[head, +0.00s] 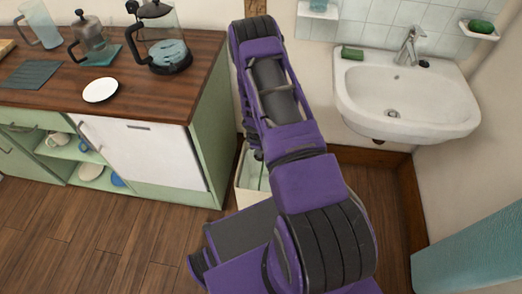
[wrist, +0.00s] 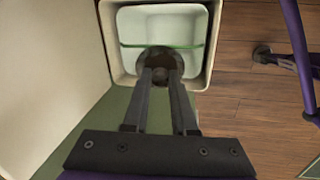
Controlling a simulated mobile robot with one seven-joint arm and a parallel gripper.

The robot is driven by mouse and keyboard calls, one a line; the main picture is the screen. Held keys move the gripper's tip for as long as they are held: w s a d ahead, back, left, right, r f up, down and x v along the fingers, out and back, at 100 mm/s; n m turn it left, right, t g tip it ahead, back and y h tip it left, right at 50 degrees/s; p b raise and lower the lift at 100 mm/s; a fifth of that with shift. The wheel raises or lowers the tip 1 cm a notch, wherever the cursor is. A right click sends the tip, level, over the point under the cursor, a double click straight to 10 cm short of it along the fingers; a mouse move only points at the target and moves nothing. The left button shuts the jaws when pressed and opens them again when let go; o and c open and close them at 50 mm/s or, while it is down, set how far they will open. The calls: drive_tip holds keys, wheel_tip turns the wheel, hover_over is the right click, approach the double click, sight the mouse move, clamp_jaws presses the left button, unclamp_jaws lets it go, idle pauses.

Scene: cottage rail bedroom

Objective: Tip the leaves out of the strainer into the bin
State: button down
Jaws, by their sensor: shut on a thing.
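In the wrist view my gripper (wrist: 160,78) reaches over the cream bin (wrist: 104,40). Its two fingers are shut on a small, dark, rounded thing, which I take to be the strainer (wrist: 155,54). The strainer shows against the bin's pale inside, at the near side of the opening. I cannot tell its tilt or whether leaves are in it. In the head view the bin (head: 244,190) stands on the floor beside the green cabinet, partly behind my purple arm. My gripper and the strainer are hidden there.
A thin green line (wrist: 190,46) crosses the bin's opening. The counter (head: 140,85) holds a glass coffee pot (head: 165,50), a press (head: 92,40) and a white saucer (head: 100,90). A washbasin (head: 405,95) hangs at the right. Wooden floor (head: 60,240) is free in front of the cabinet.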

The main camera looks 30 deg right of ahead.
drive_tip(key=shift+s+a+f+h, duration=0.2)
drive_tip(key=shift+h, duration=0.4)
drive_tip(key=shift+a+h, duration=0.15)
drive_tip(key=shift+h, duration=0.25)
drive_tip(key=shift+w+a+t+h, duration=0.1)
drive_tip(key=shift+t+h, duration=0.2)
drive_tip(key=shift+h, duration=0.1)
drive_tip(key=shift+a+f+h, duration=0.1)
drive_tip(key=shift+h, duration=0.2)
drive_tip(key=shift+a+t+h, duration=0.2)
drive_tip(key=shift+t+h, duration=0.1)
drive_tip(key=shift+h, duration=0.6)
drive_tip(key=shift+f+n+h, duration=0.25)
drive_tip(key=shift+n+h, duration=0.05)
drive_tip(key=shift+h, duration=0.2)
drive_tip(key=h+b, duration=0.2)
drive_tip(key=b, duration=0.2)
drive_tip(key=shift+a+f+t+h, duration=0.25)
drive_tip(key=shift+f+t+h, duration=0.15)
drive_tip(key=h+b, duration=0.1)
drive_tip(key=b, duration=0.1)
drive_tip(key=h+b, duration=0.1)
drive_tip(key=b, duration=0.2)
drive_tip(key=f+t+h+b, duration=0.1)
drive_tip(key=h+b, duration=0.1)
drive_tip(key=shift+a+b, duration=0.25)
drive_tip(key=shift+b, duration=0.1)
